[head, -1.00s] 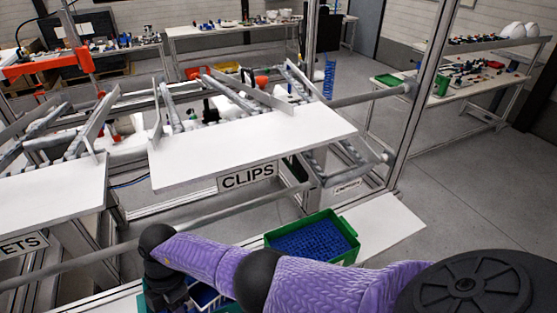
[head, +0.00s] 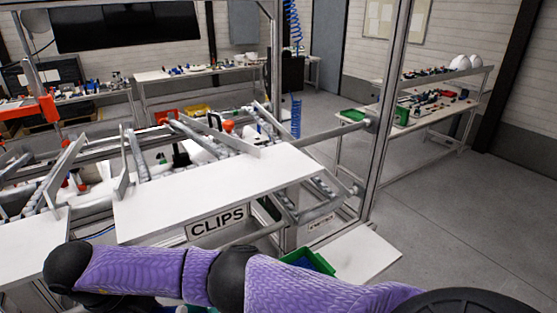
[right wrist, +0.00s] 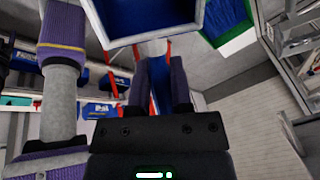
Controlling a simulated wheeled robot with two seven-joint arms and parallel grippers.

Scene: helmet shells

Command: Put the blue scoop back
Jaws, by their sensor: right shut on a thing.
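My right gripper (right wrist: 160,85) is shut in the right wrist view, with a narrow blue piece, taken as the blue scoop (right wrist: 155,100), between its dark fingers. Most of the scoop is hidden by the fingers and the gripper body. In the head view my purple right arm crosses the bottom of the picture; its gripper is below the frame. My left gripper is in neither view. A green bin with blue inside (head: 300,258) is partly hidden behind my arm. It likely also shows in the right wrist view (right wrist: 242,38).
A white shelf board labelled CLIPS (head: 215,195) stands beyond my arm. A white ledge (head: 360,255) and metal post (head: 385,110) are to the right. Open floor (head: 450,210) lies further right.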

